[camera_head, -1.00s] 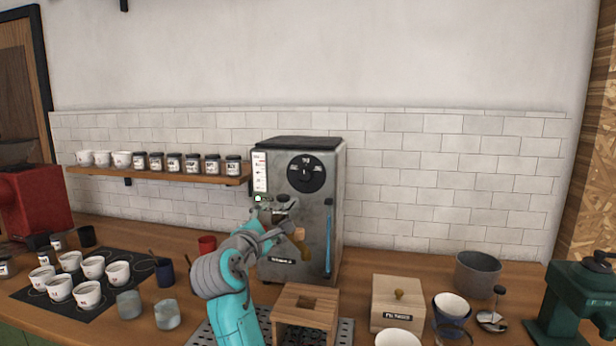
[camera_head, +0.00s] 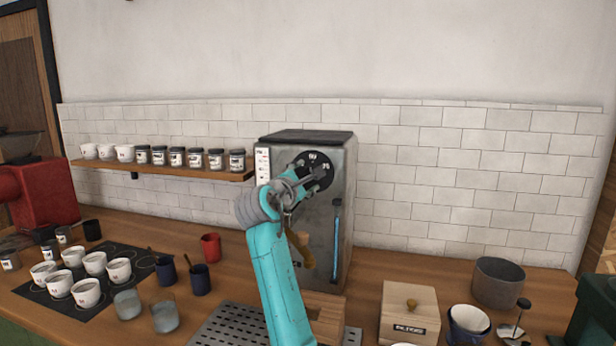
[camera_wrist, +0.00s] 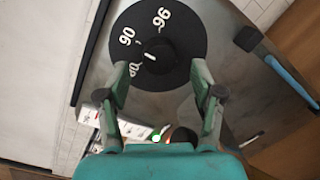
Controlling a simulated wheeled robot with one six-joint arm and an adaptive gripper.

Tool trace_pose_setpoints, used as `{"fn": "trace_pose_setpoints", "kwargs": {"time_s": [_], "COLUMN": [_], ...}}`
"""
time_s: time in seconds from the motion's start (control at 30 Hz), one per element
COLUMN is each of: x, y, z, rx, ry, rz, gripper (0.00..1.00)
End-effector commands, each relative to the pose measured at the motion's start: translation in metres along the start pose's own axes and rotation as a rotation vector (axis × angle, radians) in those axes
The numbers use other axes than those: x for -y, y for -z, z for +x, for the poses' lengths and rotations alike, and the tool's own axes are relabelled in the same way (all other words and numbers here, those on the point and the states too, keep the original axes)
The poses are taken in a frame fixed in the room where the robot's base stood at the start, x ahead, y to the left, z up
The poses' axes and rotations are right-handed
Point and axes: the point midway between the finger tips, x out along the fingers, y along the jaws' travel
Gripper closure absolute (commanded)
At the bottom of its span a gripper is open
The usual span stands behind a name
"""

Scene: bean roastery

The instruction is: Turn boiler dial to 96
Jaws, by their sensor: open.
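The boiler dial (camera_wrist: 172,62) is a round black disc with white numbers on the grey machine (camera_head: 337,225). In the wrist view it shows 90, 96 and a partly covered number, with a short white mark near its middle. The mark points roughly between the partly covered number and the far side; its exact reading is unclear. My gripper (camera_wrist: 157,75) is open, its two fingertips at the dial's near edge, one on each side. Contact cannot be told. In the head view my gripper (camera_head: 312,176) covers part of the dial (camera_head: 320,163).
A blue-handled lever (camera_head: 336,240) is on the machine's right front. A wooden handle (camera_head: 302,255) juts out below my wrist. A wooden box (camera_head: 409,312), cups and a metal pot (camera_head: 498,282) stand to the right. A shelf of jars (camera_head: 165,169) is at left.

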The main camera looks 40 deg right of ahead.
Motion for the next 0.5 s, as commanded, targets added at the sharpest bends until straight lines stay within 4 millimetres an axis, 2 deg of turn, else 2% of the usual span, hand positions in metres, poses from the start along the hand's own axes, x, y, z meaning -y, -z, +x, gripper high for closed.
{"fn": "trace_pose_setpoints", "kwargs": {"time_s": [0.2,0.5], "x": [0.0,0.0], "y": [0.0,0.0], "z": [0.019,0.022], "rx": [0.0,-0.001], "ry": [0.0,-0.001], "rz": [-0.001,0.0], "gripper": [0.33,0.33]}}
